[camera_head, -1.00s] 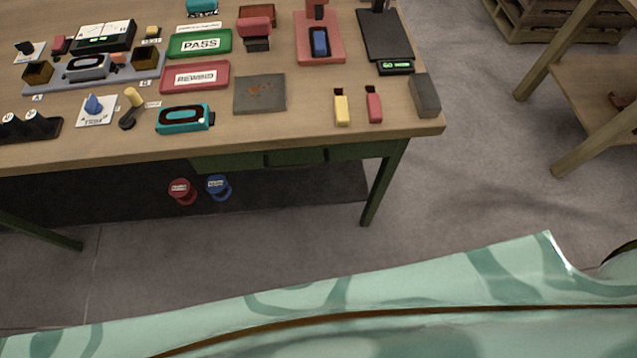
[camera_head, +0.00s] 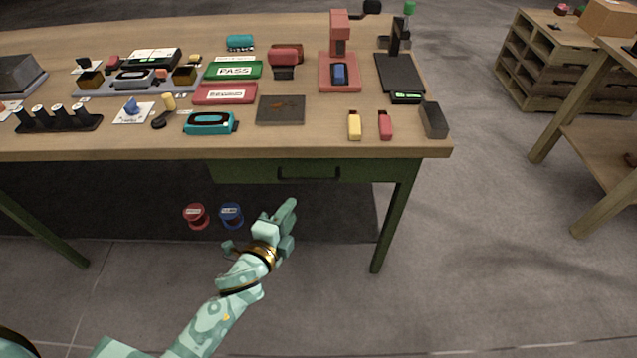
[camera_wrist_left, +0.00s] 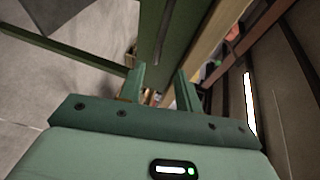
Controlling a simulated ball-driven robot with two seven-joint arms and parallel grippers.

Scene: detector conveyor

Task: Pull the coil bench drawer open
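The coil bench drawer (camera_head: 345,170) is a green front under the right part of the wooden bench top. It looks shut, flush with the frame. Its dark bar handle (camera_head: 308,173) is on the front. My left gripper (camera_head: 286,222) is in front of and below the handle in the head view, apart from it. In the left wrist view its two fingers (camera_wrist_left: 160,88) stand apart with nothing held between them. My right gripper is not in view.
The bench top (camera_head: 330,145) carries several items, including a yellow block (camera_head: 354,127) and a red block (camera_head: 386,126) near its front edge. A green leg (camera_head: 394,225) stands right of the drawer. Red (camera_head: 196,215) and blue (camera_head: 231,214) spools are below. Floor right of the leg is clear.

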